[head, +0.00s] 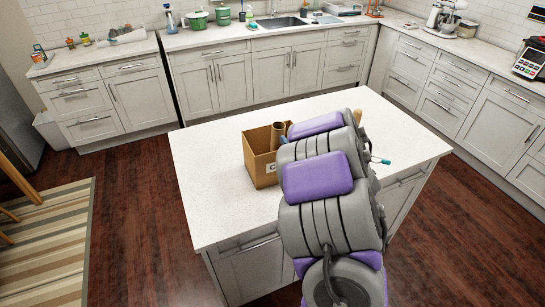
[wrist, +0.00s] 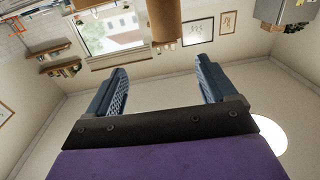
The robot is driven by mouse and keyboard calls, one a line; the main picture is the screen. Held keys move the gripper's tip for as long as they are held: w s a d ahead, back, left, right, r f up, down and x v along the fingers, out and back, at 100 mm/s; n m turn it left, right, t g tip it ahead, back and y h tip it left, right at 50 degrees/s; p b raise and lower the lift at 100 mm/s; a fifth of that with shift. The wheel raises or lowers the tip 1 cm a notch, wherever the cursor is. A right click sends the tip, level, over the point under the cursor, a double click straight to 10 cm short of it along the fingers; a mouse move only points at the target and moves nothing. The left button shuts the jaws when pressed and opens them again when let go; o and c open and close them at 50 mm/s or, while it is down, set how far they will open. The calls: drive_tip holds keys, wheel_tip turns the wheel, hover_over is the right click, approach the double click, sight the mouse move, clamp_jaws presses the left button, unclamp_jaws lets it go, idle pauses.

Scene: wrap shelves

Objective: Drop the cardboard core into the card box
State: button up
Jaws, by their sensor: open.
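The open card box (head: 262,172) stands on the island, left of my arm, with part of a dark printed label on its front. A brown cardboard tube (head: 278,136) stands upright at the box's right side; its lower part is hidden, so I cannot tell whether it is inside or behind. My gripper is hidden by my arm in the head view. In the wrist view my gripper (wrist: 163,82) is open, with nothing between its fingers. A cardboard core (wrist: 164,20) shows beyond the fingertips at the top edge, apart from both fingers.
The white island top (head: 215,185) is clear at the left and front. A tan upright piece (head: 357,117) and a teal-tipped thin item (head: 380,161) show beside my arm, partly hidden. Counters with a sink (head: 280,22) line the back.

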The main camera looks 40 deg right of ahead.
drive_tip(key=shift+s+a+b, duration=0.2)
drive_tip(key=shift+s+b, duration=0.3)
drive_tip(key=shift+s, duration=0.4)
drive_tip(key=shift+s+a+b, duration=0.15)
drive_tip(key=shift+s+b, duration=0.35)
drive_tip(key=shift+s, duration=0.35)
drive_tip(key=shift+d, duration=0.2)
drive_tip(key=s+a+f+g+h, duration=0.1)
drive_tip(key=a+g, duration=0.4)
drive_tip(key=a, duration=0.1)
drive_tip(key=s+a+f+g, duration=0.2)
drive_tip(key=a+g, duration=0.3)
drive_tip(key=s+a+r+n+g+y, duration=0.2)
drive_tip(key=s+a+g, duration=0.7)
drive_tip(key=s+a, duration=1.5)
drive_tip(key=shift+s+g+y, duration=0.25)
drive_tip(key=shift+g+y, duration=0.05)
drive_tip(key=shift+y, duration=0.8)
